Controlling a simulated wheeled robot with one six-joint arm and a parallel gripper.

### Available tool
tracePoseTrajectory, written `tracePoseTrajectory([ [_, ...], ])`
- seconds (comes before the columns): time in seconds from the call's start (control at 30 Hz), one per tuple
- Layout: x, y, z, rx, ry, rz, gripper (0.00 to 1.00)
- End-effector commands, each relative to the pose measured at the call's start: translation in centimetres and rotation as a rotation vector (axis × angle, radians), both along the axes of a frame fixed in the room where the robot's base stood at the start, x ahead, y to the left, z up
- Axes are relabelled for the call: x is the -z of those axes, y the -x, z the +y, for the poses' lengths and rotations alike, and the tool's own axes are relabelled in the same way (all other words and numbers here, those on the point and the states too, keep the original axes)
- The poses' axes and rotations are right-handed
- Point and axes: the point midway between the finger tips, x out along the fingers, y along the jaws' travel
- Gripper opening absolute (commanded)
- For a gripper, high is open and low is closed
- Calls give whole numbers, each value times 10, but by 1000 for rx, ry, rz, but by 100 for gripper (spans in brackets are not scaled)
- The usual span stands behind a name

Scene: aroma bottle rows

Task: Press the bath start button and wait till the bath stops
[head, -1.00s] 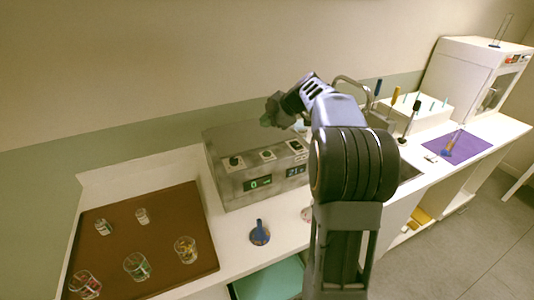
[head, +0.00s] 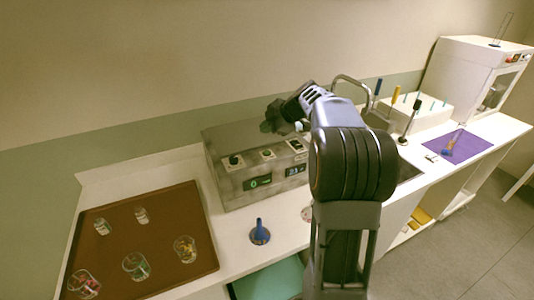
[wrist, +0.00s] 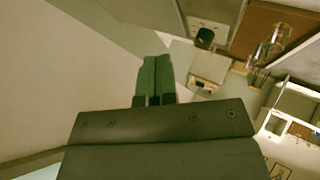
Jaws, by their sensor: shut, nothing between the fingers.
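The bath (head: 228,185) is a grey metal box on the counter. Its sloped front has a dark knob (head: 235,161) on a white plate at left, a small switch plate (head: 267,154) in the middle and another (head: 296,146) at right. Two lit displays sit below them, the left (head: 258,182) showing 0 and the right (head: 294,170) too small to read surely. My gripper (head: 268,125) is above the box's top, behind the switches, apart from them as far as I can tell. In the wrist view its green fingers (wrist: 155,62) are closed together and empty.
A brown tray (head: 150,230) with several glasses lies at left. A blue funnel-like item (head: 260,233) stands in front of the box. A sink with a tap (head: 350,84), a white rack (head: 430,108), a purple mat (head: 470,146) and a white appliance (head: 470,65) are at right.

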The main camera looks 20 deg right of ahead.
Motion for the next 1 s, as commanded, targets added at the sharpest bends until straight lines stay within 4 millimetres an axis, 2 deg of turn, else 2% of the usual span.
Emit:
tracePoseTrajectory([
  [0.27,37,1,0,1,-1,3,0],
  [0.3,47,0,0,1,1,0,0],
  [0.4,55,0,0,0,1,-1,0],
  [0.6,62,0,0,0,2,-2,0],
  [1.0,61,0,0,-1,1,0,0],
])
